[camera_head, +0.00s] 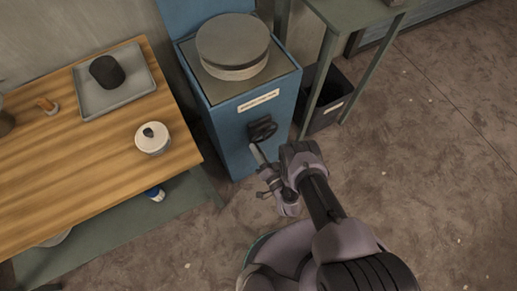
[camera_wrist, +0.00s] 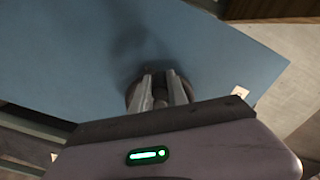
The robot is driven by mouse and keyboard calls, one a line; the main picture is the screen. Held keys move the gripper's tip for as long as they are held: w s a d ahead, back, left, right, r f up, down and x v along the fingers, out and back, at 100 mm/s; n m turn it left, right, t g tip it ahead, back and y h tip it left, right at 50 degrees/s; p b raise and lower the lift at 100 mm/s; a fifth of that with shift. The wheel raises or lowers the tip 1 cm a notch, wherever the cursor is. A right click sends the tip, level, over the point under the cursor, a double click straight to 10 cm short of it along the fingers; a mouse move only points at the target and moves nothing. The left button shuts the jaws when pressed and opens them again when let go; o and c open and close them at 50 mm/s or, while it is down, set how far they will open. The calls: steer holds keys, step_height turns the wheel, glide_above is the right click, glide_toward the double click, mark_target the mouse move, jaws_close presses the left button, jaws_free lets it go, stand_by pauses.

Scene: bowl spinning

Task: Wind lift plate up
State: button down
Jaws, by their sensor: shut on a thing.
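The lift plate (camera_head: 233,40) is a thick round grey disc on top of a blue cabinet (camera_head: 238,150). A black crank (camera_head: 262,129) sits on the cabinet's front, below a white label. My gripper (camera_head: 261,155) is at the crank, reaching in from the lower right. In the wrist view, the two fingers of my gripper (camera_wrist: 160,86) are shut on a small dark grip between them, which appears to be the crank's handle (camera_wrist: 160,92). The dark round crank base (camera_wrist: 134,94) shows behind the fingers against the blue panel. The crank's full angle is partly hidden.
A wooden table (camera_head: 60,150) on the left holds a grey tray (camera_head: 92,103) with a dark cylinder (camera_head: 107,72) and a white lidded pot (camera_head: 152,139). A dark bin (camera_head: 330,100) stands under a green-grey table at right. The floor (camera_head: 430,150) at right is clear.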

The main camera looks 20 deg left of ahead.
steer(key=shift+s+a+r+m+p, duration=0.15)
steer(key=shift+r+m+p, duration=0.45)
steer(key=shift+m, duration=0.6)
steer(key=shift+r, duration=0.1)
steer(key=c, duration=1.3)
jaws_free()
